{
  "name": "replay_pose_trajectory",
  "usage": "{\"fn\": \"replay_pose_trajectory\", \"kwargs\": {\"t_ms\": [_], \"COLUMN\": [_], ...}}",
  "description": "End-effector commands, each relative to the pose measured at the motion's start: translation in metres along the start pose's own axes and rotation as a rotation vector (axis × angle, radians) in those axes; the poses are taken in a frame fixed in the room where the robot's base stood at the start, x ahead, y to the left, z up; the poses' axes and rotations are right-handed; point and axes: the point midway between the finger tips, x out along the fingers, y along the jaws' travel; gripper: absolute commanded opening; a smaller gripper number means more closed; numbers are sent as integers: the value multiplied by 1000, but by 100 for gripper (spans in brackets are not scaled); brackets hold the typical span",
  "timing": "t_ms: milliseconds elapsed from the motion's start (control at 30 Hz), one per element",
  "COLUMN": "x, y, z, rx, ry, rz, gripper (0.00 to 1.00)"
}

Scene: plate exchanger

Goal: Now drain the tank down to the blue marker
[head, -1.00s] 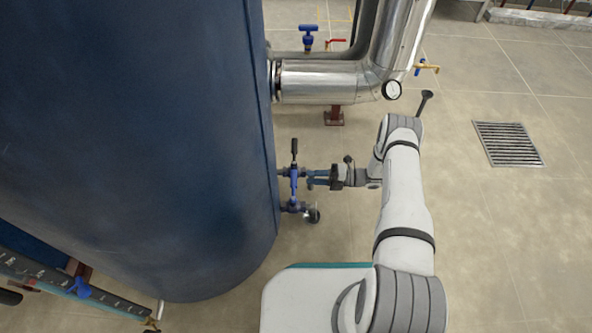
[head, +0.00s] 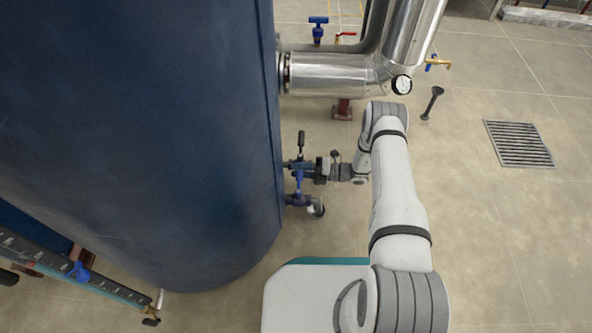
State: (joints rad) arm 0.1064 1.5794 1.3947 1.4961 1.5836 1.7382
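The large dark blue tank (head: 150,150) fills the left half of the head view. A blue valve (head: 299,174) with a black upright handle (head: 301,142) sits low on its right side, and a second blue fitting (head: 299,199) is just below. My gripper (head: 312,170) is right up against the valve from the right; its fingertips are small and partly hidden there, so I cannot tell if they are open or touching. A dark scale strip (head: 50,260) with pale marks runs along the lower left, with a blue piece (head: 79,271) on it that may be the blue marker.
A silver pipe (head: 330,75) with a round dial gauge (head: 402,84) runs above my arm. Another blue-handled valve (head: 318,28) and a red lever (head: 345,35) are behind it. A black rod-like object (head: 432,103) stands on the floor. The floor around the grate (head: 519,144) is clear.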

Motion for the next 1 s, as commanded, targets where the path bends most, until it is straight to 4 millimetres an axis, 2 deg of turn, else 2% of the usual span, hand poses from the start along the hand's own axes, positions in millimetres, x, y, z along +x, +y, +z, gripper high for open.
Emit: {"fn": "replay_pose_trajectory", "kwargs": {"t_ms": [33,400,667,700,733,800,1000], "x": [0,-1,-1,22,13,7,7], "y": [0,0,0,0,0,0,2], "z": [0,0,0,-2,-1,-2,-15], "rx": [0,0,0,1,1,1,4], "ry": [0,-1,-1,5,0,0,-21], "rz": [0,0,0,-1,0,0,0], "gripper": [28,0,0,0,0,0,0]}}
